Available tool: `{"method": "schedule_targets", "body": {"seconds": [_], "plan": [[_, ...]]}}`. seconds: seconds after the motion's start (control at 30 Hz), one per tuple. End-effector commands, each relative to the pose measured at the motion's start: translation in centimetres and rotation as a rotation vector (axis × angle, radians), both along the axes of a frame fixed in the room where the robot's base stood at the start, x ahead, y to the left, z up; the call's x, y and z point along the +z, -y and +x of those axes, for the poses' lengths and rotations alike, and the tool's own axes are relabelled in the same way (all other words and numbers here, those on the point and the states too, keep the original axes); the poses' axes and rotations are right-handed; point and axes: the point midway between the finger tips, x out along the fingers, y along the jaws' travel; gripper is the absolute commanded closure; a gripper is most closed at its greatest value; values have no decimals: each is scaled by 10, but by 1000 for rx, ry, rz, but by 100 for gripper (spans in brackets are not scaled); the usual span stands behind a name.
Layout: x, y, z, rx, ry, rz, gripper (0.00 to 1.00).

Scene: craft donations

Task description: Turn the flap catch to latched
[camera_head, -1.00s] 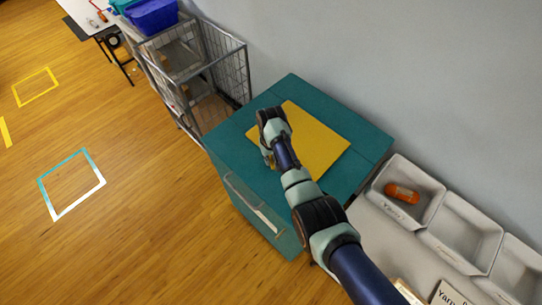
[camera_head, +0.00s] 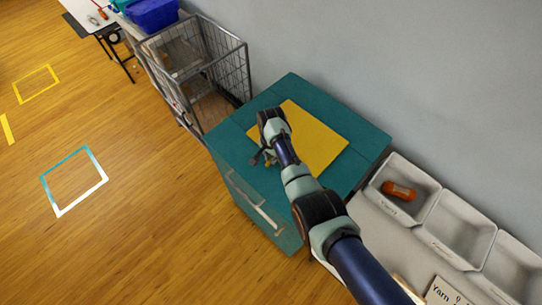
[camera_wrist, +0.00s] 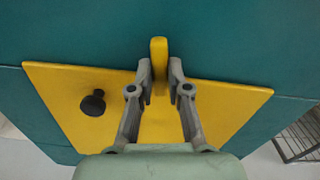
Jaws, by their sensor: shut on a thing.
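The teal box (camera_head: 245,130) has a yellow flap (camera_head: 318,135) on its top. In the wrist view the flap (camera_wrist: 62,90) carries a black round knob (camera_wrist: 93,103) left of my gripper (camera_wrist: 159,82). The yellow flap catch (camera_wrist: 158,55) is a narrow bar that stands across the flap's far edge in that view and reaches over the teal surface. My gripper's two fingers are closed on either side of the catch. In the head view my gripper (camera_head: 262,160) is at the flap's left edge, and the arm covers part of the flap.
A wire cage cart (camera_head: 210,75) stands beyond the teal box. Grey bins (camera_head: 460,225) line the wall at right, one holding an orange item (camera_head: 398,191). Open wooden floor (camera_head: 110,230) lies to the left.

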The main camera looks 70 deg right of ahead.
Motion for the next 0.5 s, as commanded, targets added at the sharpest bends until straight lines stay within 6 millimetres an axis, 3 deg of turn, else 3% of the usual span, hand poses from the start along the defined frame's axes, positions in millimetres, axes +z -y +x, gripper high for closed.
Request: {"method": "schedule_targets", "body": {"seconds": [0.5], "plan": [[0,0,0,-190,0,-1,100]]}}
